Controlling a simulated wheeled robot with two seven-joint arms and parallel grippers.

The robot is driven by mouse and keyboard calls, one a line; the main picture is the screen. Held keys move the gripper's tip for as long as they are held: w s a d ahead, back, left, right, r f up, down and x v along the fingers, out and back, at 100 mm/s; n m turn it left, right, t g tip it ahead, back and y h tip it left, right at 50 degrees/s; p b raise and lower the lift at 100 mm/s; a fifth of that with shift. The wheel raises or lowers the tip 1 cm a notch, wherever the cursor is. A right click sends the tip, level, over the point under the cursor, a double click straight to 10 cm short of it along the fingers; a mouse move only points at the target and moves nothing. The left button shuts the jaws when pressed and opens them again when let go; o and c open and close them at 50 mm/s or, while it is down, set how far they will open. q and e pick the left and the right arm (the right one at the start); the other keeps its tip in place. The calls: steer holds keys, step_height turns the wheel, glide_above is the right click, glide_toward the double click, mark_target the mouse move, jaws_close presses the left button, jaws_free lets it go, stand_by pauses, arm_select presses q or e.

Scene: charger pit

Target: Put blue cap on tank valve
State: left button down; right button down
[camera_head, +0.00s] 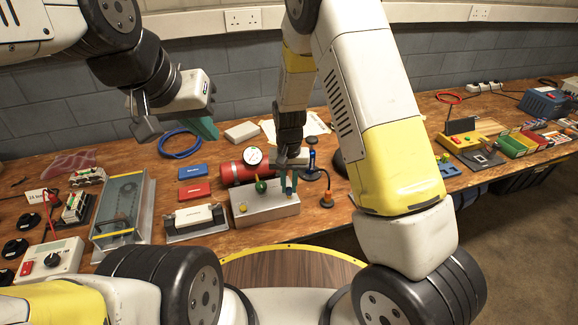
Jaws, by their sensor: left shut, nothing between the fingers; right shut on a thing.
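My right gripper (289,187) points down over the right part of the box, close to the tank's right end. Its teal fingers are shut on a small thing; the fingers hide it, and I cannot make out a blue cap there. The tank valve is not clearly visible behind the gripper. My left gripper (205,128) is shut and empty, raised above the bench at the left.
A green knob (261,187) stands on the box. A blue upright piece (312,158) and an orange piece (327,199) stand just right of my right gripper. Blue (192,172) and red (194,190) cases lie left of the tank. A clear-topped tray (122,205) is further left.

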mark_target(289, 188)
steer(key=shift+f, duration=0.6)
steer(key=c, duration=1.3)
jaws_free()
steer(key=shift+r, duration=0.1)
step_height(289, 188, up, 8)
steer(key=shift+f, duration=0.15)
